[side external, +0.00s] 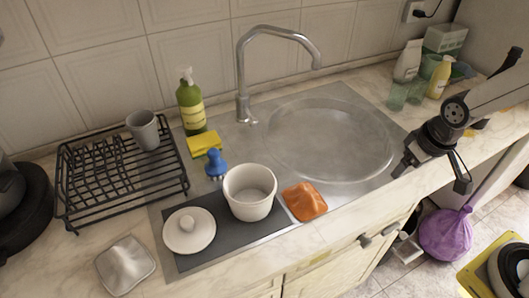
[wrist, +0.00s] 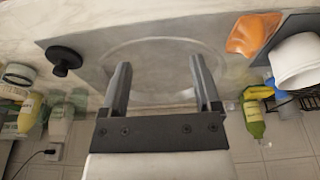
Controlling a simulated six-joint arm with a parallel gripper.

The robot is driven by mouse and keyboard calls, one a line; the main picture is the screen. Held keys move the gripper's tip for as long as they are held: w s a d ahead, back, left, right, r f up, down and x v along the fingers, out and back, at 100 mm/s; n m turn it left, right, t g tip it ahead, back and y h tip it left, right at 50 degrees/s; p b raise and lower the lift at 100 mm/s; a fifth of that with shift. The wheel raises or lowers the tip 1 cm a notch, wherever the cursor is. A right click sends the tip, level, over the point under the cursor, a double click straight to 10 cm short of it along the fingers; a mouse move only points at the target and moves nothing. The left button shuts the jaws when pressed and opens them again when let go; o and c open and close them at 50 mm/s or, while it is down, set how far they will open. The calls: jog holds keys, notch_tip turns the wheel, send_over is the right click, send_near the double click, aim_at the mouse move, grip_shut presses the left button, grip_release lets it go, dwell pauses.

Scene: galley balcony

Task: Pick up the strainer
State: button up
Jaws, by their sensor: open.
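A small black round piece with a raised knob (wrist: 65,60), which looks like the sink strainer, sits at the left in the wrist view, beside the sink basin's edge. I cannot make it out in the side external view, where my arm may hide it. My gripper (side external: 434,172) is open above the counter at the sink's right end. In the wrist view my gripper (wrist: 158,65) has its fingers wide apart, with only the basin behind them. The black piece lies outside the fingers, to their left.
The steel sink (side external: 330,140) has a tall faucet (side external: 243,75) behind it. Bottles and cups (side external: 410,62) stand at the back right. A white pot (side external: 250,208), orange cloth (side external: 305,202), green soap bottle (side external: 190,105) and dish rack (side external: 90,170) stand left. The basin is empty.

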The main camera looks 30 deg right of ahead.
jog(key=m+g+y, duration=0.1)
jog(key=m, duration=2.5)
send_over(354, 165)
jog(key=f, duration=1.9)
jog(key=shift+s+d+f, duration=0.25)
jog(key=shift+s+f, duration=0.1)
jog(key=shift+s, duration=0.05)
jog(key=shift+w+d+f+m, duration=0.15)
jog(key=shift+f+m, duration=0.15)
jog(key=shift+m, duration=0.2)
jog(key=shift+w+a+f, duration=0.1)
jog(key=shift+a+f, duration=0.1)
jog(key=shift+f, duration=1.05)
jog(key=shift+f, duration=0.1)
